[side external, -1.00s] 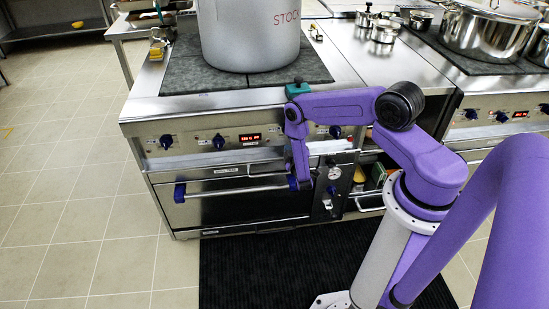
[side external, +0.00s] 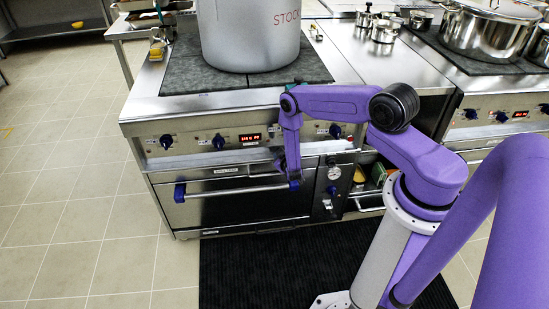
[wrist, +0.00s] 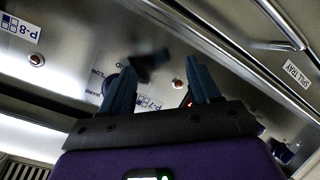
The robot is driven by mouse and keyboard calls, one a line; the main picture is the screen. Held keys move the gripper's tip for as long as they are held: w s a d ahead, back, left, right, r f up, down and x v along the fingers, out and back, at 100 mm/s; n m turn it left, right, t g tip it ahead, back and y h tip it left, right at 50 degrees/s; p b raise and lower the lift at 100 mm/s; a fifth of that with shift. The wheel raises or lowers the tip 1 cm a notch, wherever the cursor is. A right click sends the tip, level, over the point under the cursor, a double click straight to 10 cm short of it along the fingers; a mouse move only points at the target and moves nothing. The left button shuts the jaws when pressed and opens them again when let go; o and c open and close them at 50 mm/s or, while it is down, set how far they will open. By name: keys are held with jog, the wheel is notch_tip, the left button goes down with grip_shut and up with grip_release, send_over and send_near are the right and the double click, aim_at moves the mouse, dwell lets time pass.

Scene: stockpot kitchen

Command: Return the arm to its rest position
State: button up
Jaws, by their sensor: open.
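My gripper (wrist: 160,74) shows in the wrist view with its two dark teal fingers spread apart and nothing between them. The fingers are in front of a metal stove panel with knobs and printed labels. In the side external view, my purple forearm reaches left from the elbow, and my wrist section hangs down in front of the stove (side external: 245,107). The fingers cannot be made out clearly there.
A large grey stockpot (side external: 250,38) stands on the stove's dark top behind my forearm. The oven handle (side external: 235,190) runs near my wrist's lower end. Shiny pots (side external: 490,38) stand at the back right. The tiled floor (side external: 75,215) at left is clear.

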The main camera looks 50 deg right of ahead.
jog(key=w+a+r+n+y, duration=0.1)
jog(key=w+a+r+y, duration=0.35)
jog(key=a, duration=0.35)
jog(key=w+a+r+n+y, duration=0.2)
jog(key=w+a+r+y, duration=0.1)
jog(key=w+a+r, duration=0.4)
jog(key=s+a+r+n+g+y, duration=0.2)
jog(key=s+a+r, duration=0.4)
jog(key=a, duration=0.4)
jog(key=s+a+r+n+g+y, duration=0.1)
jog(key=s+a+r+y, duration=0.2)
jog(key=a+r, duration=0.55)
jog(key=s+a+r+n+g, duration=0.2)
jog(key=s+a+r, duration=0.15)
jog(key=s, duration=0.55)
jog(key=s+a+r+n+g, duration=0.2)
jog(key=s+r, duration=0.3)
jog(key=s, duration=0.4)
jog(key=s+d+r+n+g+h, duration=0.1)
jog(key=s+d+r, duration=0.2)
jog(key=s, duration=0.6)
jog(key=s+d+r+n+g+h, duration=0.1)
jog(key=s+d+r+n, duration=0.1)
jog(key=s+d, duration=0.5)
jog(key=s+r, duration=0.1)
jog(key=s, duration=0.2)
jog(key=shift+d+r+n+g, duration=0.15)
jog(key=shift+d+n+g, duration=0.15)
jog(key=shift+d, duration=0.1)
jog(key=shift+w, duration=0.1)
